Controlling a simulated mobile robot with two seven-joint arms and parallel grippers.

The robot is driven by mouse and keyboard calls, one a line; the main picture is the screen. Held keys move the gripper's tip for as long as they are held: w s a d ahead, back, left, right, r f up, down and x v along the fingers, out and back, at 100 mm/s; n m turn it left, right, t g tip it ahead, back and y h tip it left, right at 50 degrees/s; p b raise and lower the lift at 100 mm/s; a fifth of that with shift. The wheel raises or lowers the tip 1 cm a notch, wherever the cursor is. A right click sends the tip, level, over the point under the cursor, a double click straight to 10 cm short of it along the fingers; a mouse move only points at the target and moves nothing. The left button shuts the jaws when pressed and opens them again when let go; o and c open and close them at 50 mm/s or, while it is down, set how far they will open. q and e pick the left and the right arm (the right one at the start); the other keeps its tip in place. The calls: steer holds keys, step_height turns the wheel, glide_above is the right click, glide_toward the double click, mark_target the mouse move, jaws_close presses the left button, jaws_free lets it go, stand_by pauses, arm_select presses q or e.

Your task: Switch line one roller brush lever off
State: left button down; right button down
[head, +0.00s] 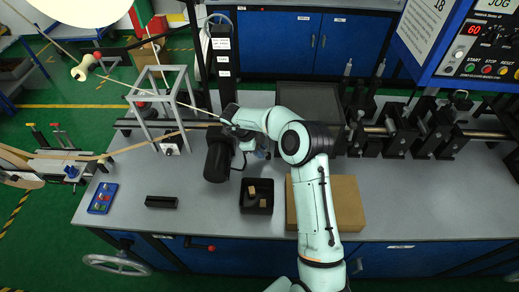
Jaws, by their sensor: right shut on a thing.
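My right arm reaches up from the bottom middle and bends left at the machine line. My right gripper (229,124) is at the arm's far end, beside the black upright post and above the black cylinder (217,160). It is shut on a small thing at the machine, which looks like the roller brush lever. The fingers and the lever are mostly hidden by my own wrist, so I cannot tell the lever's position or which line it serves. My left gripper is not in view.
A grey frame stand (165,95) with a tape strand stands to the left. A black bin (256,196) with small blocks and a cardboard-coloured box (346,205) lie on the grey bench (130,215). A button panel (487,45) hangs at the upper right.

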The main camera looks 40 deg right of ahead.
steer(key=shift+s+d+r+t+y, duration=0.35)
steer(key=shift+d+t+y, duration=0.1)
steer(key=shift+t+y, duration=0.3)
steer(key=shift+y, duration=0.25)
steer(key=c, duration=1.2)
jaws_free()
steer(key=shift+o, duration=0.2)
steer(key=v, duration=1.3)
steer(key=shift+s+r, duration=0.2)
